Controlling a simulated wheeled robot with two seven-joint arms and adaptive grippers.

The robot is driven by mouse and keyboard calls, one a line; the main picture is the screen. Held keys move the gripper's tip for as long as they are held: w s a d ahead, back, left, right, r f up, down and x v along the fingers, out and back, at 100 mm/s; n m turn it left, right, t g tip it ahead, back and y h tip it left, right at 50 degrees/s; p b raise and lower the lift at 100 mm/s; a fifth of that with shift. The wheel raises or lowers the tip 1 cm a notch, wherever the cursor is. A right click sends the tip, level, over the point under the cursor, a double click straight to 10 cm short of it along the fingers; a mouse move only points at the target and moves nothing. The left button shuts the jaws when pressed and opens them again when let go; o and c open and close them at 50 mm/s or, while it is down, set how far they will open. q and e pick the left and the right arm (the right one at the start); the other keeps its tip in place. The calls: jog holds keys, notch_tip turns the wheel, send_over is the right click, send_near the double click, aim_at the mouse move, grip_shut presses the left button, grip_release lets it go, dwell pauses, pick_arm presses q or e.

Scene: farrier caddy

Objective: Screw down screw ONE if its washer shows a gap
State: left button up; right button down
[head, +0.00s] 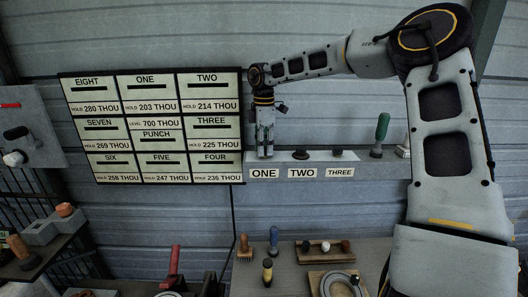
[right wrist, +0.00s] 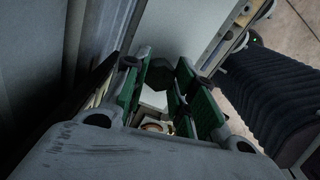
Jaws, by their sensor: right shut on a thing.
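My right gripper (head: 265,150) points straight down onto the pale ledge (head: 384,170) above the label ONE (head: 264,173). It is shut on screw ONE, which its fingers hide in the head view. In the right wrist view the green-padded fingers (right wrist: 166,100) frame a small pale and brass-coloured round part, too dim to tell as washer or screw. Whether the washer shows a gap cannot be seen. Dark knobs of screw TWO (head: 300,155) and screw THREE (head: 337,154) stand to the right on the ledge. My left gripper is not in view.
A board of labelled slots (head: 152,127) hangs just left of the gripper. A green-handled tool (head: 380,134) stands on the ledge at right.

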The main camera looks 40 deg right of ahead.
jog(key=shift+s+f+m+b, duration=0.15)
jog(key=shift+m+b, duration=0.1)
jog(key=shift+m, duration=0.45)
jog(key=shift+w+f+m+b, duration=0.1)
jog(key=shift+m+b, duration=0.1)
jog(key=shift+m, duration=0.5)
jog(key=c, duration=1.3)
grip_release()
jog(key=shift+r, duration=0.25)
jog(key=shift+r+p, duration=0.55)
jog(key=shift+r, duration=0.05)
jog(key=shift+r+p, duration=1.3)
jog(key=shift+r, duration=0.55)
